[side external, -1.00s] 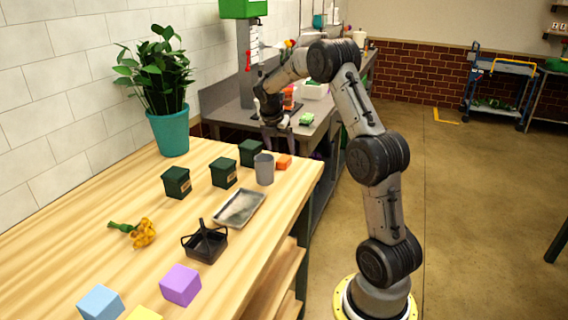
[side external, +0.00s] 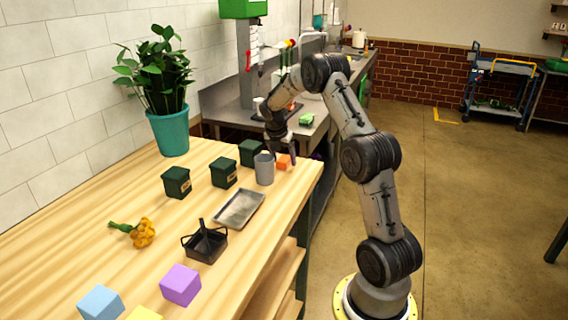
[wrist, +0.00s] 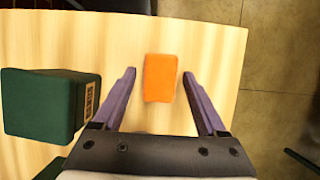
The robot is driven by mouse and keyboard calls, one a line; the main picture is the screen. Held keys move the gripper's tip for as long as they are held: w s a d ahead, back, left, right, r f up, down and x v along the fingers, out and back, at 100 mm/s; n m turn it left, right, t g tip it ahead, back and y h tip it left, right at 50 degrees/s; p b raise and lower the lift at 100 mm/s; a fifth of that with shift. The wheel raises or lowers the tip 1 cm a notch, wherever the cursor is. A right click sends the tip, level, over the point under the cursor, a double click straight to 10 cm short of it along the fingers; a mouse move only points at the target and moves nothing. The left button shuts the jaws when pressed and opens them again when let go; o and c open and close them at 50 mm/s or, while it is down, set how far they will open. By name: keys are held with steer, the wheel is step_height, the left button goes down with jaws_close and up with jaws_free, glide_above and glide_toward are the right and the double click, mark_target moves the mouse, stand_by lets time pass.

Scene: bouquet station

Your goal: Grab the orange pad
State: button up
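The orange pad (wrist: 160,78) is a small block lying on the wooden table. In the wrist view it sits between and slightly beyond the two fingertips, with a gap on each side. My gripper (wrist: 160,72) is open and empty, pointing down at the pad. In the side view the pad (side external: 283,161) is near the table's far right corner, and my gripper (side external: 284,158) is right over it, low to the table. One finger hides part of the pad there. I cannot tell the exact height.
A grey cup (side external: 264,169) stands close beside the pad. Several dark green boxes, one of them (wrist: 40,104) left of my gripper, are nearby. A metal tray (side external: 239,209) and a black basket (side external: 205,243) lie nearer. The wooden table's edge (wrist: 240,62) is close right of the pad.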

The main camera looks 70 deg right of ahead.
jaws_close()
